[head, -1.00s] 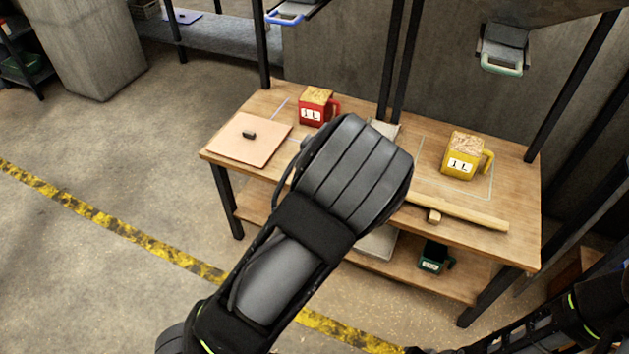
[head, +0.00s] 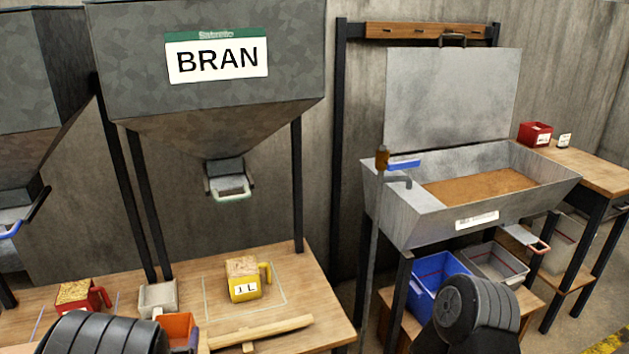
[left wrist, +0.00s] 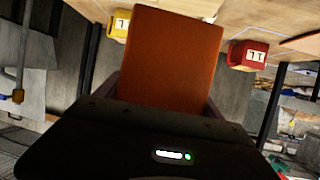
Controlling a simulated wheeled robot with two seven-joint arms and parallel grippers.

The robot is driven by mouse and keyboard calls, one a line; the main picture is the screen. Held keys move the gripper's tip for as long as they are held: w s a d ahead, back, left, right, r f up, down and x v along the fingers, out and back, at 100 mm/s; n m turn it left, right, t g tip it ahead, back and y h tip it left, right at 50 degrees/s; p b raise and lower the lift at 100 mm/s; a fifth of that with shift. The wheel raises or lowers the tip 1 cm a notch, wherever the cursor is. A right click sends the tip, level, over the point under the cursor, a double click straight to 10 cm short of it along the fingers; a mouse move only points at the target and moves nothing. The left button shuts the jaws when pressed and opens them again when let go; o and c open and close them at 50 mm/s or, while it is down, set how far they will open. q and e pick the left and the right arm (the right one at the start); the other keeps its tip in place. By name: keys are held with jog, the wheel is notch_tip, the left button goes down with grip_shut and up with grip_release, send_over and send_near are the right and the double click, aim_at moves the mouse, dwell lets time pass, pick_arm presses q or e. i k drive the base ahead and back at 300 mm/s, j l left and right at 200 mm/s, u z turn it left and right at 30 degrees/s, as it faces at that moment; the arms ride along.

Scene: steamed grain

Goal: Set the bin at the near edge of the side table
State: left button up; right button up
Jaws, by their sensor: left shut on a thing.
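An orange bin (left wrist: 178,55) fills the middle of the left wrist view. My left gripper (left wrist: 165,108) is shut on it. The bin (head: 182,328) also shows at the bottom left in the head view, partly hidden by my left arm, in front of the bran hopper's table. The fingertips are hidden in the head view. A wooden side table (head: 590,168) stands at the far right, beside the metal trough. My right gripper is out of view; only a dark part of my right arm shows at the bottom right.
The side table carries a red measure (head: 535,134) and a small pale item (head: 565,140) near its left end. The metal trough (head: 460,215) holds brown grain.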

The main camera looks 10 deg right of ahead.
aim_at(601, 174)
jog(key=i+l+z, duration=0.1)
jog(key=l+z, duration=0.3)
jog(key=i+l+z, duration=0.1)
jog(key=l+z, duration=0.35)
jog(key=i+l+z, duration=0.15)
jog(key=z, duration=0.25)
jog(key=i+l+z, duration=0.25)
jog(key=z, duration=0.15)
jog(key=i+l+z, duration=0.15)
jog(key=i+l, duration=0.2)
jog(key=i, duration=0.15)
jog(key=i+l+z, duration=0.1)
jog(key=i+l, duration=0.2)
jog(key=i, duration=0.2)
jog(key=i+l+z, duration=0.15)
jog(key=i, duration=0.4)
jog(key=i+l+z, duration=0.1)
jog(key=i+l, duration=0.2)
jog(key=i, duration=0.2)
jog(key=i+l, duration=0.15)
jog(key=i, duration=0.25)
jog(key=i+l, duration=0.15)
jog(key=i, duration=0.2)
